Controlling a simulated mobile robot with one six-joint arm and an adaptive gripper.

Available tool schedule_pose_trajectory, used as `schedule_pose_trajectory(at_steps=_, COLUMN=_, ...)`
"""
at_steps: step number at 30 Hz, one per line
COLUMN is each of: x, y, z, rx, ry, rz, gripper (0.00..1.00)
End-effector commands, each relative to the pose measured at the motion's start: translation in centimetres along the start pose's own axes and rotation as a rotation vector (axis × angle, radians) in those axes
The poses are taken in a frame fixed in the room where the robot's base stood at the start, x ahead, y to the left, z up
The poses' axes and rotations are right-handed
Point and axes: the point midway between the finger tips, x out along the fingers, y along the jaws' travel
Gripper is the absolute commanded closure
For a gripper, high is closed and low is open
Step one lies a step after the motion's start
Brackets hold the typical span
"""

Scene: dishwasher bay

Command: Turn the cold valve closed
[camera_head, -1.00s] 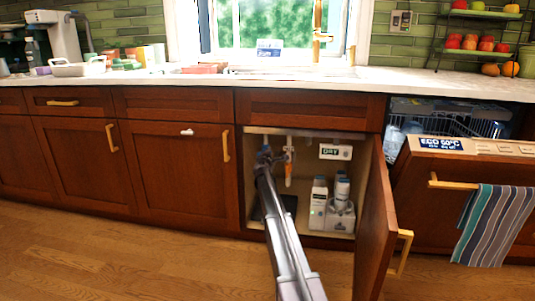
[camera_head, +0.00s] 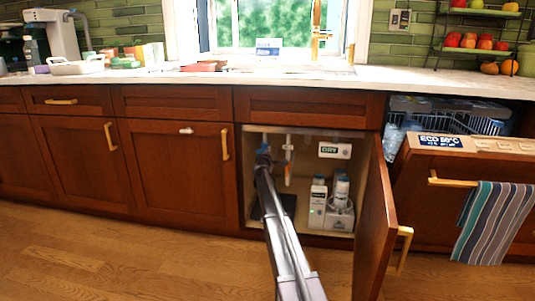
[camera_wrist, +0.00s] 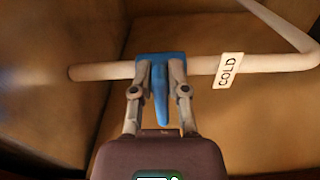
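The cold valve (camera_wrist: 160,68) is blue and sits on a pale horizontal pipe (camera_wrist: 100,71) in the wrist view. A white tag reading COLD (camera_wrist: 228,70) hangs on the pipe to its right. The valve's blue lever (camera_wrist: 160,105) points down the picture, across the pipe's line. My gripper (camera_wrist: 160,78) has its two fingers apart, one on each side of the lever. I cannot tell whether they touch it. In the head view my gripper (camera_head: 263,150) reaches into the open cabinet under the sink, and the valve is too small to make out.
The open cabinet door (camera_head: 374,225) stands right of my arm. White bottles (camera_head: 318,197) and a white unit (camera_head: 340,216) stand inside the cabinet. A small display box (camera_head: 335,150) is on its back wall. The dishwasher door (camera_head: 440,185) hangs partly open at the right.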

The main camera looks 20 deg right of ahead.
Motion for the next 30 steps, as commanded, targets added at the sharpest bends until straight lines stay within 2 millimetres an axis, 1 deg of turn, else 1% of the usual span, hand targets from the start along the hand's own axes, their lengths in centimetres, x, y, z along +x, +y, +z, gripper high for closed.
schedule_pose_trajectory(at_steps=1, x=0.1, y=0.0, z=-0.2, rx=0.000, ry=0.002, rz=0.000, gripper=0.61)
schedule_pose_trajectory(at_steps=2, x=0.1, y=0.0, z=-0.2, rx=0.000, ry=0.001, rz=0.000, gripper=0.52)
schedule_pose_trajectory(at_steps=3, x=0.1, y=0.0, z=-0.1, rx=0.000, ry=0.000, rz=0.000, gripper=0.47)
schedule_pose_trajectory(at_steps=17, x=-0.4, y=0.0, z=0.1, rx=-0.001, ry=-0.003, rz=0.000, gripper=0.47)
schedule_pose_trajectory(at_steps=23, x=-1.9, y=0.0, z=0.2, rx=-0.001, ry=-0.003, rz=0.000, gripper=0.47)
schedule_pose_trajectory(at_steps=26, x=-3.2, y=0.0, z=0.2, rx=-0.001, ry=-0.003, rz=0.000, gripper=0.47)
schedule_pose_trajectory(at_steps=30, x=-5.4, y=0.0, z=0.1, rx=-0.001, ry=-0.003, rz=0.000, gripper=0.47)
